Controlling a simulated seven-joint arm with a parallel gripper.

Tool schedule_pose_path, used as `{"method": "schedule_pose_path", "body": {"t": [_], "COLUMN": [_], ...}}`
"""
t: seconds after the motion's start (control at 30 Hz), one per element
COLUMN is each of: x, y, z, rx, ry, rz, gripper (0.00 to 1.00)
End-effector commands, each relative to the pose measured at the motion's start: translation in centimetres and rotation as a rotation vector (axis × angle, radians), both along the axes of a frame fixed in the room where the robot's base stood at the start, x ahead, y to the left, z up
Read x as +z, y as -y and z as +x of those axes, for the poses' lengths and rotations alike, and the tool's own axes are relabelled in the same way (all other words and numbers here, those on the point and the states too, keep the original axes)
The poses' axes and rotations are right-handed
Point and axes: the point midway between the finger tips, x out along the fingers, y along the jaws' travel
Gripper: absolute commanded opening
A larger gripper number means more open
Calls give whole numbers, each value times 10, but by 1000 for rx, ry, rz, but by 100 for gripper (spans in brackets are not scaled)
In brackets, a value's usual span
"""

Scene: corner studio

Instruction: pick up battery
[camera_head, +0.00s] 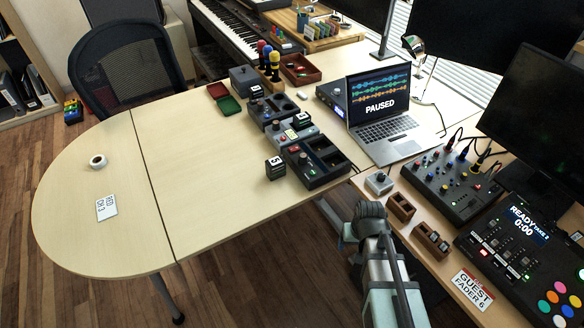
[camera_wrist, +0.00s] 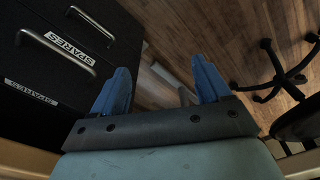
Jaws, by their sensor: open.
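I cannot surely pick out a battery at this size. Candidates are the small items (camera_head: 433,238) in a brown wooden holder on the right-hand desk, too small to tell apart. Black blocks with white number labels also stand on the table; one marked 5 (camera_head: 275,168) is beside the black trays. My gripper (camera_wrist: 163,78) shows in the wrist view with its two blue fingers wide apart and nothing between them. It faces the wooden floor beside a dark drawer unit (camera_wrist: 110,75) labelled SPARES. In the head view my arm is at the lower right; its fingertips are hidden.
The light wooden table (camera_head: 110,160) is mostly clear on its left, with a tape roll (camera_head: 98,161) and a white card (camera_head: 107,207). A laptop (camera_head: 381,110), a mixer (camera_head: 452,186) and a control panel (camera_head: 520,245) crowd the right. A wheeled chair base (camera_wrist: 275,75) stands on the floor.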

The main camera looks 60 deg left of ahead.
Motion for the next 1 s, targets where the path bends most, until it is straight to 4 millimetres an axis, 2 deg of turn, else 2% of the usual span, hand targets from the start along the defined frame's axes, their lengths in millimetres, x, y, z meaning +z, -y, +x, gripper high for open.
{"method": "schedule_pose_path", "body": {"t": [0.03,0.1,0.27,0.5,0.67,0.87,0.93,1.0], "x": [16,36,85,166,219,274,271,270], "y": [-24,-51,-107,-181,-218,-257,-269,-268], "z": [-6,-16,-42,-84,-101,-96,-95,-98], "rx": [30,66,146,258,317,376,425,482], "ry": [13,28,57,89,107,119,106,98], "rz": [25,56,126,234,294,344,329,320], "gripper": [77,77,77,77,77,77,77,77]}}
